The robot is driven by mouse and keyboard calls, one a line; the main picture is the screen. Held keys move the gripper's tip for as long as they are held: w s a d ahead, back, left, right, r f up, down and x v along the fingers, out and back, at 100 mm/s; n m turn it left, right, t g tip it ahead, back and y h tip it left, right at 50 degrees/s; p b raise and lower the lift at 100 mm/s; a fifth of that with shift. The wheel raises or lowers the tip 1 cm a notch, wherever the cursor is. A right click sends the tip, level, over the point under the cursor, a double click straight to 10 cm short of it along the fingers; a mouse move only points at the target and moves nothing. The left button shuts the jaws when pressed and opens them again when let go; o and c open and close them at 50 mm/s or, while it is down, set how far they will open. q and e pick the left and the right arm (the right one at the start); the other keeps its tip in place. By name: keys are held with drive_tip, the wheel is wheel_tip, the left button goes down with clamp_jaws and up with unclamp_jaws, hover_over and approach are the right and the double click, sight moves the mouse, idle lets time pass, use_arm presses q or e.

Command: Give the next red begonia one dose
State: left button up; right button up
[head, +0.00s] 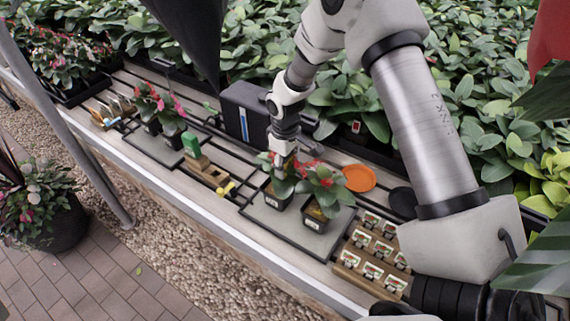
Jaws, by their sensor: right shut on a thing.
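Two potted red begonias stand on the grey right-hand mat (290,233): a left one (276,187) and a right one (325,184). My left gripper is not in view.
A dark box (240,112) with a blue-white strip stands behind the mats. An orange saucer (358,178) and a wooden rack of cards (348,262) are at the right.

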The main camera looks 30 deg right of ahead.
drive_tip(key=shift+s, duration=0.1)
wheel_tip(320, 180, up, 7)
drive_tip(key=p, duration=0.6)
